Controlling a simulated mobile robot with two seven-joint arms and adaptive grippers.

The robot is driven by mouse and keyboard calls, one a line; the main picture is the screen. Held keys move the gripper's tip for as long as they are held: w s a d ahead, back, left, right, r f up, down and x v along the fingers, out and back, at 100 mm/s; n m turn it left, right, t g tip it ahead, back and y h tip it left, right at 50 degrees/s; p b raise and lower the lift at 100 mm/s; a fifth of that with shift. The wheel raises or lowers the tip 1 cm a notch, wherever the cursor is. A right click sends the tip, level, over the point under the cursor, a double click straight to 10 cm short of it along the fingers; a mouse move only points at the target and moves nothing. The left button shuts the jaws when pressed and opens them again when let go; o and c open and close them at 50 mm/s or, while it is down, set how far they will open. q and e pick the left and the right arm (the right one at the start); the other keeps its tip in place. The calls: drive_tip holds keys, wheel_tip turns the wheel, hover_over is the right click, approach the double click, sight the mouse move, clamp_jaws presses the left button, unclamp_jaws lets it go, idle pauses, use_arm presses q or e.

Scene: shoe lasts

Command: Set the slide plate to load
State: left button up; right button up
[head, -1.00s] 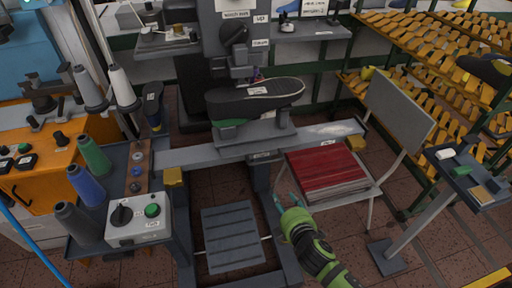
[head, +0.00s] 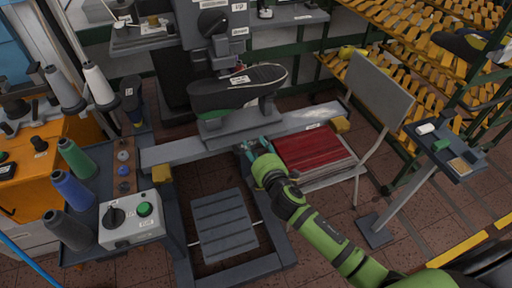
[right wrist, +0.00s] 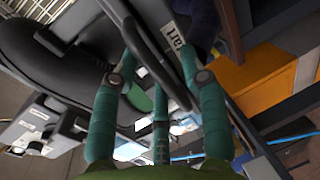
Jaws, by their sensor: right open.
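The grey slide plate (head: 240,121) sits on the long grey rail (head: 180,150) under the press, with a dark shoe (head: 238,88) above it. My right gripper (head: 254,146) is at the rail's front edge, just below and right of the slide plate. In the right wrist view, the teal fingers of my right gripper (right wrist: 160,82) are spread, with a dark curved bar (right wrist: 150,50) running between them. I cannot tell whether they touch it. The small labels are too blurred to read surely. My left gripper is not in view.
A control box (head: 132,218) and thread cones (head: 75,190) stand at the left. Yellow stop blocks (head: 161,174) sit near the rail ends. A small side table (head: 447,150) is at the right.

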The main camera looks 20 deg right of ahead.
clamp_jaws()
drive_tip(key=shift+d, duration=0.1)
